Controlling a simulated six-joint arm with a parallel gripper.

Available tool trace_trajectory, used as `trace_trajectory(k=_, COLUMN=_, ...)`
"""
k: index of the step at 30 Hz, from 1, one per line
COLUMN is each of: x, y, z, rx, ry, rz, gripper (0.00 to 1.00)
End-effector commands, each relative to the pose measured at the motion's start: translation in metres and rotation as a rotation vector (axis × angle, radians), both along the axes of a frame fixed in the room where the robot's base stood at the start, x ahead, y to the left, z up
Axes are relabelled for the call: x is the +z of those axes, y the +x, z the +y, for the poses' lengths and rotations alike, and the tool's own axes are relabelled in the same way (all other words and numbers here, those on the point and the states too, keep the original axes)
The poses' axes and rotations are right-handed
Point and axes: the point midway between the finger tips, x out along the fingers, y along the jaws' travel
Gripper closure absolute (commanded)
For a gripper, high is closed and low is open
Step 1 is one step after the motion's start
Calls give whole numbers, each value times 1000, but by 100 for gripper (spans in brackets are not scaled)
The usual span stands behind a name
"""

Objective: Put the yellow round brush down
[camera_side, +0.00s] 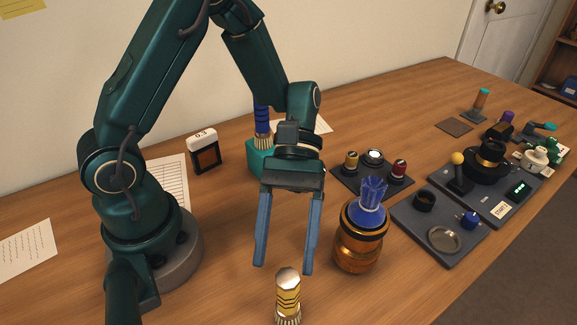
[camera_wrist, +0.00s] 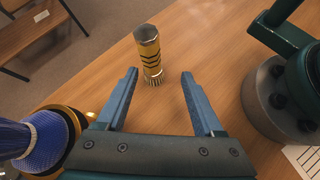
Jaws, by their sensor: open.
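The yellow round brush (camera_side: 288,294) stands upright on the wooden table near the front edge of the side view, bristles down, with dark chevron bands and a pale faceted top. It also shows in the wrist view (camera_wrist: 149,52), beyond and between the fingertips. My gripper (camera_side: 282,269) is open and empty, its two blue fingers pointing down just behind and above the brush. The fingers also show in the wrist view (camera_wrist: 160,74), apart from the brush. The lower bristles are cut off by the frame edge in the side view.
Dark trays (camera_side: 437,255) with small parts lie further right. A teal block (camera_side: 262,160) holding a blue-handled brush is behind. Bare table lies left of the brush.

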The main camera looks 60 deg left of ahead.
Motion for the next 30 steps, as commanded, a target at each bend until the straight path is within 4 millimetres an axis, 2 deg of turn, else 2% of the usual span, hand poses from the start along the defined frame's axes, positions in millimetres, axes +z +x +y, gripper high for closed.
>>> trace_trajectory(k=11, x=43, y=-2, z=44, rx=-260, ry=209, rz=-570, gripper=31)
trace_trajectory(k=21, x=80, y=1, z=88, rx=-461, ry=475, rz=-1079, gripper=31)
trace_trajectory(k=24, x=89, y=2, z=98, rx=-499, ry=542, rz=-1183, gripper=31)
trace_trajectory(k=30, x=98, y=3, z=107, rx=-536, ry=613, rz=-1285, gripper=31)
